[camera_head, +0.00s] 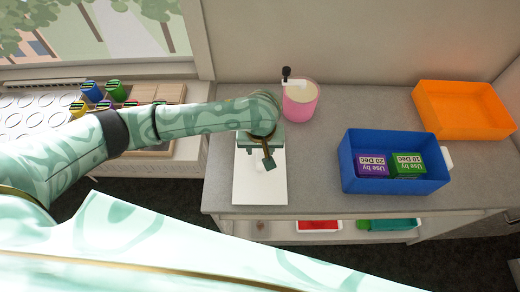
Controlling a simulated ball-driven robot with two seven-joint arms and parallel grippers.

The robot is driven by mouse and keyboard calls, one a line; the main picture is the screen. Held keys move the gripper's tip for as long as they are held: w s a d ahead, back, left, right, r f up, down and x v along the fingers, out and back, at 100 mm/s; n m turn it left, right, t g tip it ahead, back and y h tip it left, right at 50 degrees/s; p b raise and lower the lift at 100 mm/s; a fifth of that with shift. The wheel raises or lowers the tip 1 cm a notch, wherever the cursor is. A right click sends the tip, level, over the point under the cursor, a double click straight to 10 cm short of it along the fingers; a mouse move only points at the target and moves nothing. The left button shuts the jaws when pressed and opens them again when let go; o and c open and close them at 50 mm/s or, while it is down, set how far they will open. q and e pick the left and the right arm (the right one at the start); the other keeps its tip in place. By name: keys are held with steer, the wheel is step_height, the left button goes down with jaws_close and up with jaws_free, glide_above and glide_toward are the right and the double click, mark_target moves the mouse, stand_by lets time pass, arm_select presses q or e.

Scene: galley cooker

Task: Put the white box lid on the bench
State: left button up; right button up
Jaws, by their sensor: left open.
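A flat white rectangle (260,190), which looks like the white box lid, lies over the grey bench top (320,160) near its front edge. I cannot tell whether it rests fully on the bench. My left gripper (262,155) points down over the far half of the white rectangle, with its jaws open. My arm and gripper hide the rectangle's far end. Whether a finger touches it is unclear. My right gripper is not in view.
A pink pot (300,104) with a black-handled item stands behind the gripper. A blue box (350,181) holds purple and green "Use by" packs. An orange tray (465,100) is at the back right. Several coloured jars (92,91) stand at left. The bench middle is clear.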

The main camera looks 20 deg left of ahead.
arm_select(q)
step_height(320, 180, up, 6)
steer(key=s+p, duration=0.1)
steer(key=p, duration=0.1)
steer(key=shift+r, duration=0.25)
